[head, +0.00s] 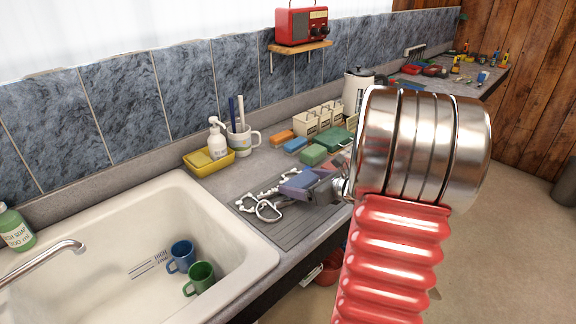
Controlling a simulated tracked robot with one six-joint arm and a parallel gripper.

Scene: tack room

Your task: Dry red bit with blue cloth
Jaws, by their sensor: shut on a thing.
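My gripper (308,186) is over the counter right of the sink, at the end of my arm. It is shut on a folded blue-purple piece that looks like the blue cloth (296,191). Silver metal bits with rings (266,208) lie on a grey ribbed mat (300,232), just left of and below the gripper. I cannot make out a red one among them. The gripper and arm hide part of the mat. I cannot tell whether the cloth touches a bit.
The white sink (95,235) holds a blue mug (180,257) and a green mug (201,276). Behind the mat are a yellow tray (208,163) with a soap bottle (217,142), a white mug (243,141), coloured sponges (313,154) and cream boxes (318,119).

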